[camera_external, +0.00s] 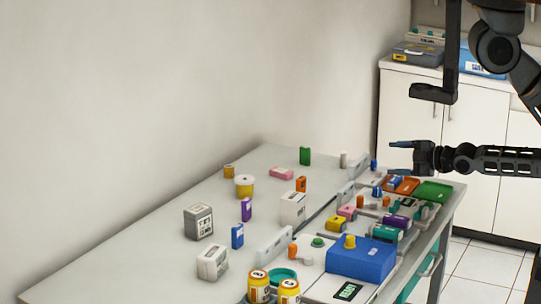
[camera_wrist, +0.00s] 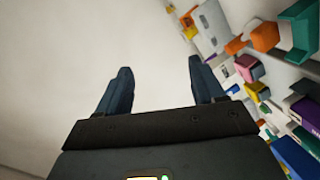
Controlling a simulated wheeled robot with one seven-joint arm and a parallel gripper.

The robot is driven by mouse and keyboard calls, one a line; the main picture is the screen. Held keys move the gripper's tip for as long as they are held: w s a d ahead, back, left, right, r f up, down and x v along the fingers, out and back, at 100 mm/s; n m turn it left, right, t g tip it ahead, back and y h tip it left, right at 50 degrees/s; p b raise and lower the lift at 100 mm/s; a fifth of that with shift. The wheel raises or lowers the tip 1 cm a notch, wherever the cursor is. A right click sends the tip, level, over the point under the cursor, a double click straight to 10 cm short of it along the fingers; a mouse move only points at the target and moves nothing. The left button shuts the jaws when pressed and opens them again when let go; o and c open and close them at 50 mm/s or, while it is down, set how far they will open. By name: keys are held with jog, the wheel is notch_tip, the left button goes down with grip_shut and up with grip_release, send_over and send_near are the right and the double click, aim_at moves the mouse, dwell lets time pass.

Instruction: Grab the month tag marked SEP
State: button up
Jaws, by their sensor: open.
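I cannot pick out the tag marked SEP; no month lettering is readable in either view. Small coloured upright blocks stand on the table, among them a green one (camera_external: 305,156), an orange one (camera_external: 301,184), a purple one (camera_external: 246,209) and a blue one (camera_external: 237,236). I cannot tell whether any is a month tag. My gripper (camera_external: 397,158) is open and empty, above the table's far right end and pointing left. In the wrist view its two fingers (camera_wrist: 160,66) are spread with only pale background between them.
The grey table (camera_external: 130,272) is crowded along its right side, with a blue box (camera_external: 362,258), yellow jars (camera_external: 259,286), a green tray (camera_external: 433,192) and an orange tray (camera_external: 404,186). A white box (camera_external: 293,207) stands mid-table. The left edge is clearer. White cabinets (camera_external: 460,125) stand behind.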

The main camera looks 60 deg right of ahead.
jog(key=w+d+n+b, duration=0.1)
jog(key=w+d+n, duration=0.35)
jog(key=w, duration=0.75)
jog(key=n+g+b, duration=0.1)
jog(key=n+g, duration=0.1)
jog(key=n, duration=1.7)
send_over(302, 178)
notch_tip(302, 178, down, 4)
jog(key=f, duration=0.3)
jog(key=shift+s+f+m+h, duration=0.15)
jog(key=shift+s+m+h, duration=0.2)
jog(key=shift+s+h, duration=0.05)
notch_tip(302, 178, down, 2)
jog(key=shift+f+b, duration=0.2)
jog(key=shift+b, duration=0.1)
jog(key=shift+x, duration=0.9)
jog(key=shift+w+f, duration=0.4)
jog(key=shift+w, duration=0.15)
jog(key=shift+c, duration=0.5)
